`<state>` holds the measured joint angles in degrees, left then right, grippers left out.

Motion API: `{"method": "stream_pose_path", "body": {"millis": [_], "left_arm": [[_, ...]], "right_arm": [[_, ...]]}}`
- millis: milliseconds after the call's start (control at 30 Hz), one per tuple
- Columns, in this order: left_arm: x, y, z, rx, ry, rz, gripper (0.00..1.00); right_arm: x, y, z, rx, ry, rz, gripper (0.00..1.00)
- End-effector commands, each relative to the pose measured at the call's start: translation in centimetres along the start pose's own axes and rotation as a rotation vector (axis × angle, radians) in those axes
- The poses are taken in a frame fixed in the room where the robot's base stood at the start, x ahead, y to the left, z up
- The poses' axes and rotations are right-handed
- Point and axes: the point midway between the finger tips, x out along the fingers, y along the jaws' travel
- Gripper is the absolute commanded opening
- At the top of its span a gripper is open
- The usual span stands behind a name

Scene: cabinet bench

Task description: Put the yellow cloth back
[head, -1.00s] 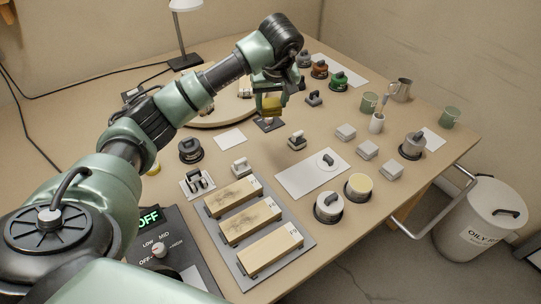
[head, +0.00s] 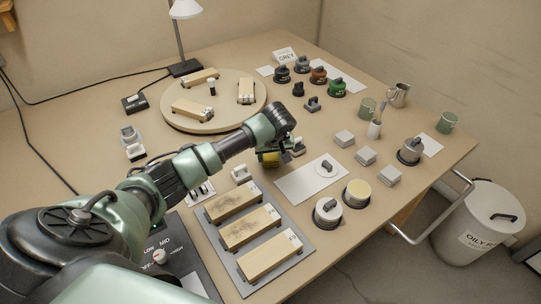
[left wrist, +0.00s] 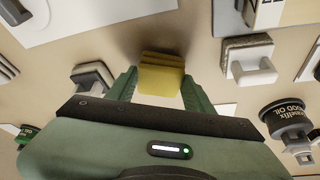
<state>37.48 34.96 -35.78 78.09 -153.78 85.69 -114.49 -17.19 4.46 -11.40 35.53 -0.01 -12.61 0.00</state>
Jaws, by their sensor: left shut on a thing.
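The yellow cloth (head: 269,159) is a small folded pad under my left gripper (head: 272,154) in the head view, near the middle of the bench. In the left wrist view the yellow cloth (left wrist: 161,76) sits between the fingertips of my left gripper (left wrist: 160,88), which is shut on it. Bare bench top shows beyond the cloth; I cannot tell whether the cloth touches it. My right gripper is not in view.
A grey tray (head: 306,252) with three wooden blocks lies nearer. A white sheet (head: 292,187) with a round lid lies to the right. In the left wrist view, handled blocks (left wrist: 92,77) (left wrist: 247,62) flank the gripper. A round board (head: 226,125) stands behind.

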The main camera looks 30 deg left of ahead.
Motion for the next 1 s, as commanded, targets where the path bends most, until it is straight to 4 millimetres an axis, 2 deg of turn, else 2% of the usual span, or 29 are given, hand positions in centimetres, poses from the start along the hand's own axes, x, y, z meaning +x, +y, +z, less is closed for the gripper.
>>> {"method": "stream_pose_path", "body": {"millis": [367, 400, 467, 500, 833, 1000], "left_arm": [[0.8, 0.0, 0.3, 0.001, 0.002, 0.000, 0.19], [0.8, 0.0, 0.3, 0.001, 0.001, 0.000, 0.55], [0.7, 0.0, 0.3, 0.000, 0.001, 0.000, 0.71], [0.7, 0.0, 0.3, 0.000, 0.001, 0.000, 0.74], [0.4, 0.0, 0.2, 0.000, 0.001, 0.000, 0.74], [-1.6, 0.0, 0.0, 0.002, 0.005, 0.002, 0.74]], "right_arm": [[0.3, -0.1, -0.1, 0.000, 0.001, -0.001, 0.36], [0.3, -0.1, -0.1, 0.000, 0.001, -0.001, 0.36], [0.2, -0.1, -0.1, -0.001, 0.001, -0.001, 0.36], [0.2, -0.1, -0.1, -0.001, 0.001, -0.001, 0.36], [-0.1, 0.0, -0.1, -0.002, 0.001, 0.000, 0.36], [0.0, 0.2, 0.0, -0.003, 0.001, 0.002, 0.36]]}}
